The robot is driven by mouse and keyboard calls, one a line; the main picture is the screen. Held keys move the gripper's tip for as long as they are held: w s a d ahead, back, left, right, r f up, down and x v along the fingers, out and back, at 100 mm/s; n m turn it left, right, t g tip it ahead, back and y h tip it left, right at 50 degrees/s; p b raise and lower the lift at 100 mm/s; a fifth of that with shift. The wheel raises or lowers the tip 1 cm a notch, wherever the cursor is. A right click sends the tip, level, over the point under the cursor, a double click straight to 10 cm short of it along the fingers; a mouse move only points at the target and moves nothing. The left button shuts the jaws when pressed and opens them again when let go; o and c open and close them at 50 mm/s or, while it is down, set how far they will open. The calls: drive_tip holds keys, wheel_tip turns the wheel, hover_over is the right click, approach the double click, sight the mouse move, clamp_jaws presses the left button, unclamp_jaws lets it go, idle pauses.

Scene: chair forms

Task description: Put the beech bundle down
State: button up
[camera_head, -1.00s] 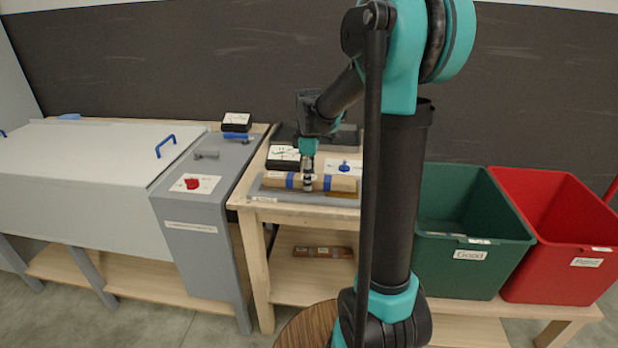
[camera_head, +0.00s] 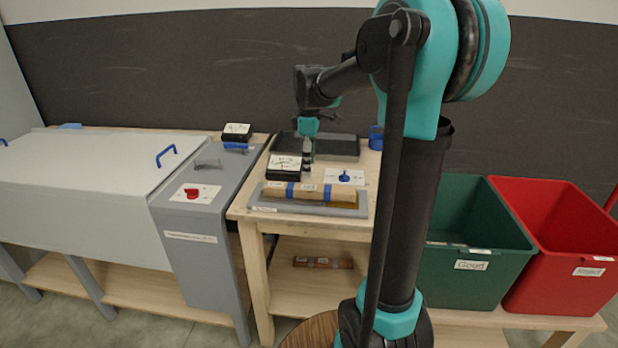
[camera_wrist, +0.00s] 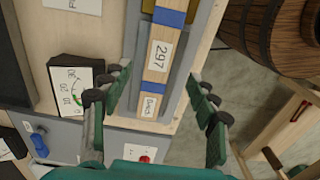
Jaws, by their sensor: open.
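The beech bundle (camera_head: 313,192) is a pale wooden bundle with blue bands. It lies flat on a grey tray (camera_head: 268,208) near the front edge of the wooden table. In the wrist view the bundle (camera_wrist: 154,68) carries labels, one reading 297 and a smaller one that seems to read Beech. My gripper (camera_head: 307,165) is open and empty, above and apart from the bundle. In the wrist view its fingers (camera_wrist: 161,100) stand wide to either side of the bundle's near end.
A meter (camera_head: 284,167) and a blue knob on a white plate (camera_head: 344,177) stand close behind the bundle. A dark bundle (camera_head: 323,263) lies on the lower shelf. Green (camera_head: 470,285) and red (camera_head: 555,285) bins stand at right. A grey lidded machine (camera_head: 90,180) is at left.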

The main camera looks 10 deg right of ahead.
drive_tip(key=shift+r, duration=1.6)
